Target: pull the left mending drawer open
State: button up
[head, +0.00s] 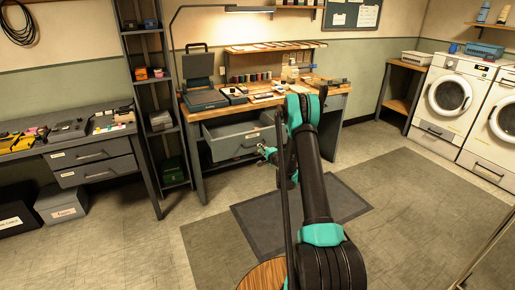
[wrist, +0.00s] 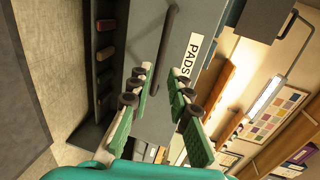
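The left mending drawer (head: 228,131) is grey and hangs under the wooden mending bench (head: 192,117). In the head view it stands pulled out, with part of its inside showing. My gripper (head: 266,153) is in front of the drawer's right part. In the wrist view a grey front (wrist: 150,120) carries a PADS label (wrist: 190,53) and a dark bar handle (wrist: 168,48). My gripper's green-padded fingers (wrist: 160,82) are apart, and the handle's lower end shows between them in the picture. I cannot tell whether they touch it.
A dark mat (head: 262,225) lies on the floor before the bench. A shelf rack (head: 150,100) and a grey drawer desk (head: 95,160) stand left. Two white washing machines (head: 447,97) stand right. The middle floor is open.

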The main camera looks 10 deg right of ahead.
jog(key=shift+v, duration=2.25)
jog(key=s+a+r+n+g, duration=0.3)
jog(key=s+r+n, duration=0.3)
jog(key=s, duration=0.5)
jog(key=s+a+r+n+g, duration=0.3)
jog(key=s+a+r, duration=0.1)
jog(key=s+r, duration=0.6)
jog(key=s+d+f+n+g+h, duration=0.2)
jog(key=s+d, duration=0.1)
jog(key=s, duration=1.3)
jog(key=s+d+f+n+g+h, duration=0.2)
jog(key=s+n, duration=0.1)
jog(key=s, duration=1.4)
jog(key=shift+d+f+g+h, duration=0.25)
jog(key=shift+d+g+h, duration=0.05)
jog(key=shift+d+h, duration=0.1)
jog(key=shift+a, duration=0.1)
